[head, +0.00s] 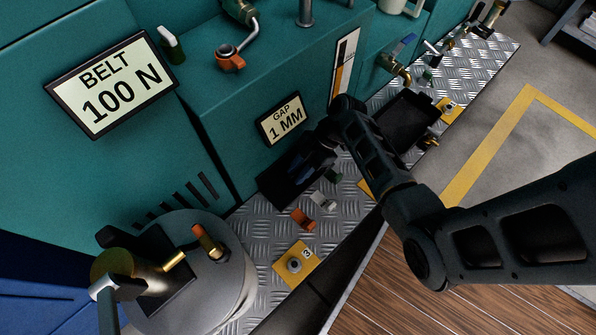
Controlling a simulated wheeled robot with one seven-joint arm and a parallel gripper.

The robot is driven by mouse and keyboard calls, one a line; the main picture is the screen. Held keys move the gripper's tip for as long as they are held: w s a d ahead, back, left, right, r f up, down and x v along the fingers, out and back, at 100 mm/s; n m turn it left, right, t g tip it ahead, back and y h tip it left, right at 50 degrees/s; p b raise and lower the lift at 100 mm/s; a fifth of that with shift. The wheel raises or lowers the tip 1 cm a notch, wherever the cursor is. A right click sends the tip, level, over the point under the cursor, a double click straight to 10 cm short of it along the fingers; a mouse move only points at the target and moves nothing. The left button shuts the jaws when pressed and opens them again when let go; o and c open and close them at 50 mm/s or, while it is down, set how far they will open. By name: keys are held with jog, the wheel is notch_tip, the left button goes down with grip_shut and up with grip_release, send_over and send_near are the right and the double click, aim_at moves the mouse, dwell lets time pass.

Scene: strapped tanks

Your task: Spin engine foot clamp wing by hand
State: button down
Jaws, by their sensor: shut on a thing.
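My gripper (322,146) is at the end of my dark arm, low in front of the teal engine housing (235,120) and over a black tray (272,192). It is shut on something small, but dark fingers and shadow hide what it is. A dark green piece (334,176) lies just below and right of it. A silver-white piece (322,201) and an orange piece (303,219) lie nearer on the tread-plate. A yellow plate marked 3 (307,268) carries a round metal fastener (294,264). I cannot tell which piece is the engine foot clamp wing.
The tread-plate ledge (265,275) runs along the housing. A grey tank (235,290) with brass fittings stands at lower left. Another black tray (405,120) and brass valve (398,70) lie farther along. Signs read BELT 100 N (112,83) and GAP 1 MM (283,118).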

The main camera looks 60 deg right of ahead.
jog(key=shift+n+g+y, duration=0.3)
jog(key=shift+n+g, duration=0.6)
jog(key=shift+n, duration=0.4)
jog(key=shift+b, duration=0.3)
jog(key=c, duration=1.1)
grip_release()
jog(key=shift+n, duration=0.3)
jog(key=shift+o, duration=0.2)
